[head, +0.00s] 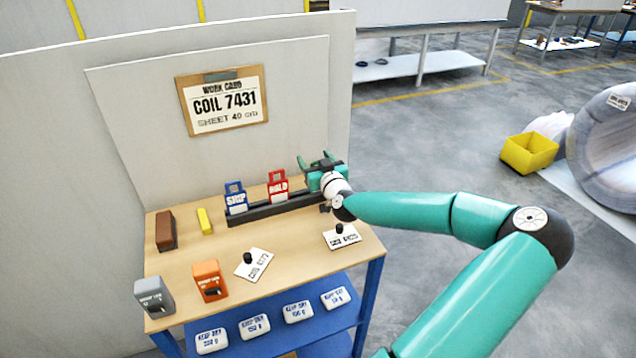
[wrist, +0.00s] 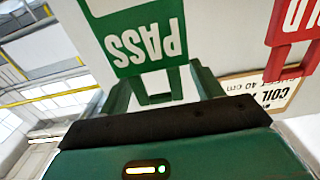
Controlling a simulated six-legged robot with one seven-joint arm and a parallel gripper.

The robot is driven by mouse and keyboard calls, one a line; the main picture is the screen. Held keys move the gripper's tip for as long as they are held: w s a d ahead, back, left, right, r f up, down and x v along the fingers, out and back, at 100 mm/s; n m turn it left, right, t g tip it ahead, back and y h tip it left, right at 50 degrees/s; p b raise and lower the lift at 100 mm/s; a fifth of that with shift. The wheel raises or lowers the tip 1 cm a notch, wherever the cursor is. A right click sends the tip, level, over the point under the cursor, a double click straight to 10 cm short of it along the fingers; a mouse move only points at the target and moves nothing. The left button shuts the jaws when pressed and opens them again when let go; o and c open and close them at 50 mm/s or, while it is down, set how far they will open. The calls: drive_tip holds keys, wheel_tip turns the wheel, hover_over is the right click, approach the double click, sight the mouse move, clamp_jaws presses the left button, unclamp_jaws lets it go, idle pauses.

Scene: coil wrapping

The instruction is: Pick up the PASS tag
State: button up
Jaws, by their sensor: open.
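The green and white PASS tag (wrist: 138,40) shows large and upside down in the wrist view, with its handle loop at its lower end. My gripper (wrist: 160,84) is open, with its fingers at either side of the handle loop; I cannot tell if they touch it. In the head view my gripper (head: 320,165) is at the right end of the dark tag rack (head: 285,205) and hides most or all of the PASS tag. The red HOLD tag (head: 278,187) and the blue SHIP tag (head: 235,198) stand upright in the rack to the left.
The wooden table (head: 205,250) also holds a brown block (head: 166,230), a yellow stick (head: 204,221), grey (head: 153,297) and orange (head: 210,281) dispensers, and two knobbed cards (head: 253,264). A panel with a work card (head: 222,101) stands behind.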

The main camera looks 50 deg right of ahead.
drive_tip(key=shift+c, duration=0.4)
drive_tip(key=c, duration=1.2)
drive_tip(key=shift+r, duration=0.1)
